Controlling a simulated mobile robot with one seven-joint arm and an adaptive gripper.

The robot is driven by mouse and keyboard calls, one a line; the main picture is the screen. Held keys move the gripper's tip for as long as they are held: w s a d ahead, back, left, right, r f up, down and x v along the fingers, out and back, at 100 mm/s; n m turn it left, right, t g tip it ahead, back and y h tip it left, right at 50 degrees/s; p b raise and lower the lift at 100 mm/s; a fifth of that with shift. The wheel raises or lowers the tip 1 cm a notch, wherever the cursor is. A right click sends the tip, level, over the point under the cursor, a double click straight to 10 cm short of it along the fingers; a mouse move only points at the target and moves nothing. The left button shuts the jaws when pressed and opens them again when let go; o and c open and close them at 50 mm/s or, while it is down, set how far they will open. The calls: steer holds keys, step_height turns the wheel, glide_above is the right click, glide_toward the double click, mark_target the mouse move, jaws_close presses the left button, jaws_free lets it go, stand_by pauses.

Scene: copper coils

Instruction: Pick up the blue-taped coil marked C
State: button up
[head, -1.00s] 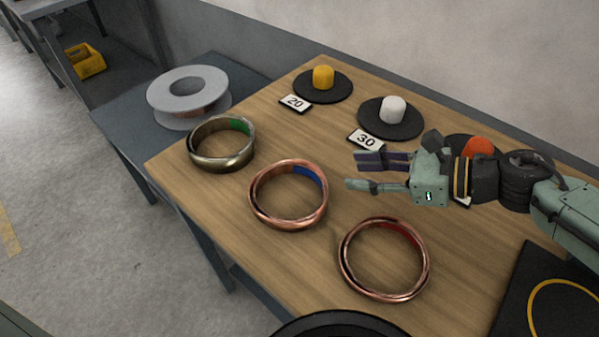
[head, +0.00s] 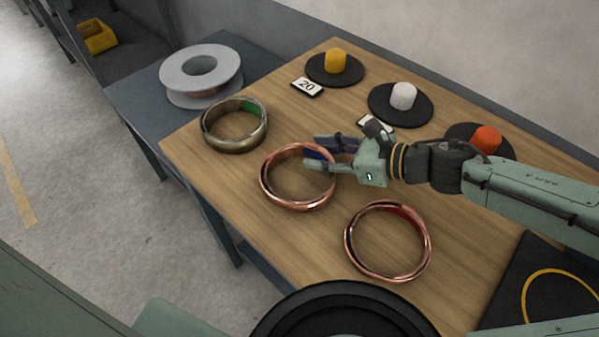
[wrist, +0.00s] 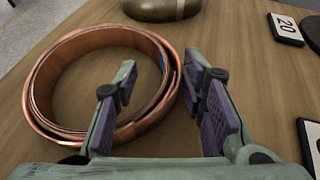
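The blue-taped copper coil (head: 298,203) lies flat on the wooden table, between the green-taped coil and the red-taped coil. Its wall also shows in the wrist view (wrist: 100,38), with a sliver of blue tape on the inside. No letter C is legible. My gripper (head: 314,150) is at the coil's right edge and hides most of the blue tape. In the wrist view my gripper (wrist: 166,88) is open, one finger over the ring's inside and the other outside it. The coil's right wall passes between them. I cannot tell whether either finger touches it.
The green-taped coil (head: 235,144) is at the back left; the red-taped coil (head: 386,274) is nearer, at the right. Yellow (head: 335,61), white (head: 403,95) and red (head: 487,139) pegs stand on black discs behind. A grey spool (head: 201,88) stands on the side table.

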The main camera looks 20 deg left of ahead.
steer(key=shift+c, duration=0.2)
jaws_close()
steer(key=shift+d, duration=0.1)
stand_by(0.5)
